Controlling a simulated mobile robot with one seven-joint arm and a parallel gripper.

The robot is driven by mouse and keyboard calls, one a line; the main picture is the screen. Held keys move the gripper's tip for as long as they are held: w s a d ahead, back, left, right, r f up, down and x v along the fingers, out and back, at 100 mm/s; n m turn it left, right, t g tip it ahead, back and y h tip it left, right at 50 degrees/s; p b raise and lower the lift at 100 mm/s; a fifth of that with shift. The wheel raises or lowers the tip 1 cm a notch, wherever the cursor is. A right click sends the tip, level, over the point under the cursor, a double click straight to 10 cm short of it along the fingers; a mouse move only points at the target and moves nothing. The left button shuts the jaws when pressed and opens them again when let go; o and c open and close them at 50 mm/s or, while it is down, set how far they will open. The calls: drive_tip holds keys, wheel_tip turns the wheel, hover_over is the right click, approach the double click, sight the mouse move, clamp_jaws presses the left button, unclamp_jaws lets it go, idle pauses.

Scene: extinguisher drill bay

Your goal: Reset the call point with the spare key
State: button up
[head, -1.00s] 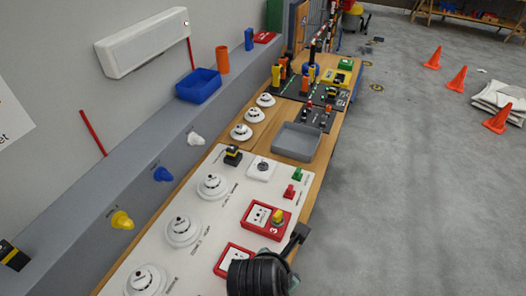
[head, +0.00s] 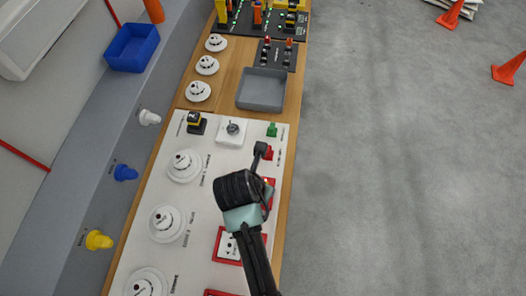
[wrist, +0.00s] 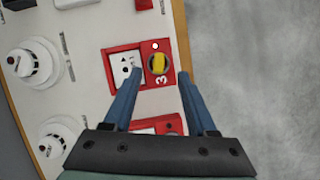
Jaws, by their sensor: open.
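In the wrist view, a red call point (wrist: 148,80) marked 3 has a white face with black marks. A yellow key-like knob (wrist: 159,62) sits upright on its right side; I cannot tell if this is the spare key. My gripper (wrist: 161,75) is open, its blue fingers on either side of the knob, apart from it and seemingly above it. In the head view, my arm hides most of this call point, and only a red edge (head: 271,184) shows. Another red call point (head: 219,244) lies nearer on the white panel (head: 203,236).
White detectors (head: 167,222) line the panel's left side. A key-switch box (head: 231,131), a green block (head: 272,130) and a red block (head: 267,153) stand farther up. A grey tray (head: 261,91) lies beyond. The floor (head: 400,180) right of the bench is clear nearby.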

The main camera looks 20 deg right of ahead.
drive_tip(key=x, duration=0.6)
drive_tip(key=shift+w+f, duration=0.15)
drive_tip(key=shift+w, duration=0.05)
clamp_jaws()
